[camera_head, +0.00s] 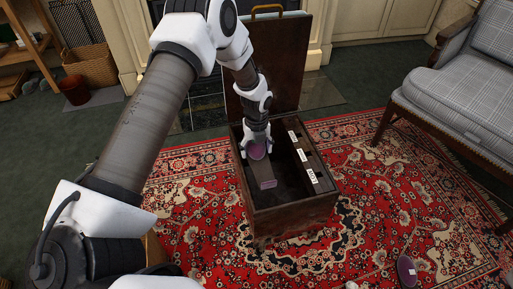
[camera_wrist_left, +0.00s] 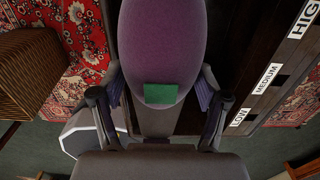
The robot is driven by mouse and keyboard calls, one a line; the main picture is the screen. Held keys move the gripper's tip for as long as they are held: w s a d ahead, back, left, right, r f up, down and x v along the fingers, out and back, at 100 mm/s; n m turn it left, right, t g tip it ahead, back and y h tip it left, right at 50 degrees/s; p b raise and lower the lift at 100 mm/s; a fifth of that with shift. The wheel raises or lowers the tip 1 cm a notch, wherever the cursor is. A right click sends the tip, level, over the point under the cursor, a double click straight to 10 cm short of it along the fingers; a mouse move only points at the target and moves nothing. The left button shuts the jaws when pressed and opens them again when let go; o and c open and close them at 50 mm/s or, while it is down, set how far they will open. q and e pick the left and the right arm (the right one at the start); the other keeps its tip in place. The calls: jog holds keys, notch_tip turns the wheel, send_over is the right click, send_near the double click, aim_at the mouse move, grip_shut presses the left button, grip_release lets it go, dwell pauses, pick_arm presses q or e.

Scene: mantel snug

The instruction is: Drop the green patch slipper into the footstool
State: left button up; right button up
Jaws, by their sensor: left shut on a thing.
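The footstool (camera_head: 295,216) is a dark wooden box on the rug, with its lid (camera_head: 275,65) raised at the back. My left gripper (camera_head: 257,143) reaches down at the left part of its opening. It is shut on the green patch slipper (camera_head: 258,151), which is purple. In the left wrist view the slipper (camera_wrist_left: 163,45) extends away from between the fingers (camera_wrist_left: 160,98), with its green patch near them. Below the gripper in the head view, a brownish strip with a pale purple end (camera_head: 268,184) shows inside the box; I cannot tell what it is.
A rail marked HIGH, MEDIUM and LOW (camera_wrist_left: 270,75) runs along the box's right side. Another purple slipper (camera_head: 406,270) with a pale patch lies on the rug (camera_head: 390,215). A grey checked sofa (camera_head: 460,100) stands at right, a wicker basket (camera_head: 90,66) at far left.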

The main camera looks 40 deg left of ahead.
pick_arm(q)
jog(key=o, duration=1.2)
notch_tip(320, 180, up, 12)
jog(key=shift+f, duration=0.1)
